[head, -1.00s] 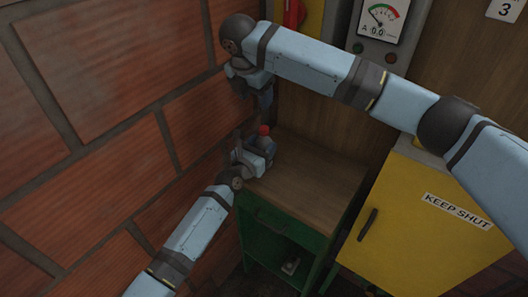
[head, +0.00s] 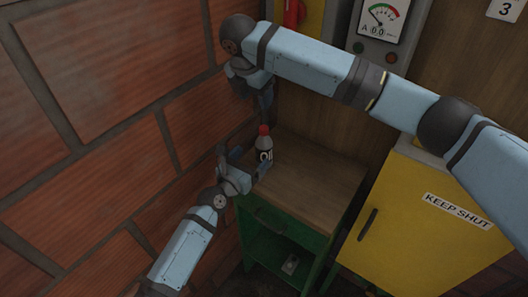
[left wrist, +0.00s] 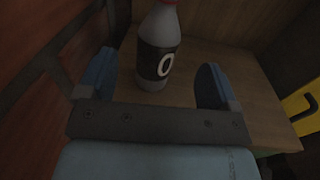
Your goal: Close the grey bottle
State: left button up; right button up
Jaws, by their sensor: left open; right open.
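The grey bottle (head: 264,149) has a black label with white lettering and stands upright on the wooden top of the green cabinet. A red cap (head: 264,130) shows on its top; I cannot tell how tightly it sits. In the left wrist view the bottle (left wrist: 157,45) shows ahead, between the lines of the two fingers, with only the red lower edge at the frame top. My left gripper (head: 243,160) is open and empty, low at the bottle's near left side. My right gripper (head: 265,99) is open just above the cap, its fingers partly hidden.
The green cabinet (head: 262,216) has an open lower shelf. A brick wall (head: 100,150) stands close on the left. A yellow cabinet (head: 420,225) marked KEEP SHUT is at the right. A gauge (head: 381,17) is on the back wall. The wooden top (head: 315,180) is clear right of the bottle.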

pick_arm(q)
jog(key=v, duration=0.7)
jog(key=shift+s, duration=0.1)
